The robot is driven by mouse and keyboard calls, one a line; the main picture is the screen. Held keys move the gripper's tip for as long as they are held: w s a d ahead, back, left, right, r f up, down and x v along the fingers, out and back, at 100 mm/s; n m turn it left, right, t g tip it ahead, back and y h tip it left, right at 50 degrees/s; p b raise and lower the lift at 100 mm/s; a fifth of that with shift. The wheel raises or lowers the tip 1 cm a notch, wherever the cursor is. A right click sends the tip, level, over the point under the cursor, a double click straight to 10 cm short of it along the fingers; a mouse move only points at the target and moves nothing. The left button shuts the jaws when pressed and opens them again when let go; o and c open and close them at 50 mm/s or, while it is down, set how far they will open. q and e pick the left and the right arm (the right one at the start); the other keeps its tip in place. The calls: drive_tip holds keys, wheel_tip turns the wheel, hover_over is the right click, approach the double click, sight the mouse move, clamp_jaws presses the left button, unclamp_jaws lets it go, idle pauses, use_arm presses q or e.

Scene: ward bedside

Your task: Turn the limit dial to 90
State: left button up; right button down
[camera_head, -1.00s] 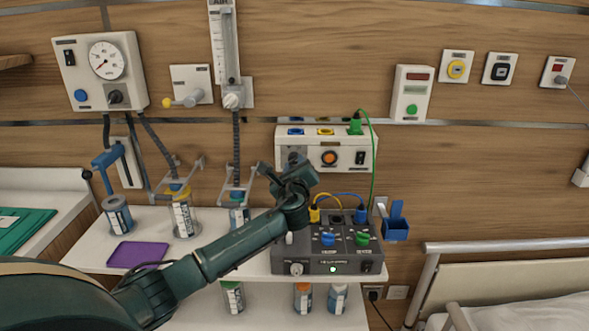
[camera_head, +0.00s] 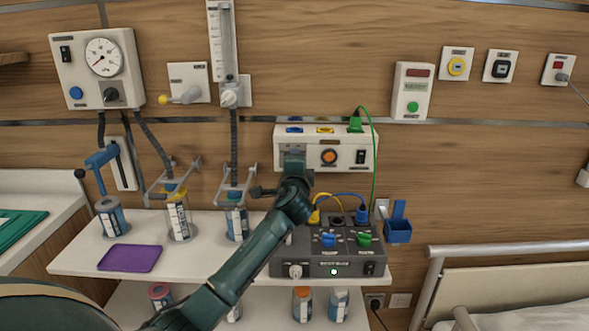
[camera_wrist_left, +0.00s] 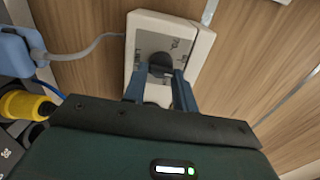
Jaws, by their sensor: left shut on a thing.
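The limit dial (camera_wrist_left: 160,62) is a dark round knob on a grey plate, on the front of a white box (camera_wrist_left: 142,27) in the left wrist view. In the head view this white wall box (camera_head: 345,146) also carries an orange knob and a black switch. My left gripper (camera_head: 293,158) is in front of the box's left end and hides the dial there. In the left wrist view, the fingers of my left gripper (camera_wrist_left: 160,77) are closed on the dial, one on each side. The dial's markings are too small to read. My right gripper is out of view.
A grey control unit (camera_head: 310,268) with blue and green knobs stands on the shelf below, close under my left arm. Yellow, blue and green cables run nearby. Jars and a purple tray (camera_head: 130,258) are at the left. A bed rail (camera_head: 500,249) is at the right.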

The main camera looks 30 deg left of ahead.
use_arm(q)
drive_tip(key=n+b, duration=0.1)
drive_tip(key=n, duration=0.3)
drive_tip(key=shift+n+b, duration=0.3)
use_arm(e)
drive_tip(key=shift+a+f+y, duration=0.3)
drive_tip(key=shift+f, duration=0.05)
use_arm(q)
drive_tip(key=o, duration=1)
drive_tip(key=shift+r, duration=0.1)
drive_tip(key=shift+c, duration=0.2)
drive_tip(key=shift+s, duration=0.1)
drive_tip(key=b+v, duration=0.1)
drive_tip(key=v, duration=1.2)
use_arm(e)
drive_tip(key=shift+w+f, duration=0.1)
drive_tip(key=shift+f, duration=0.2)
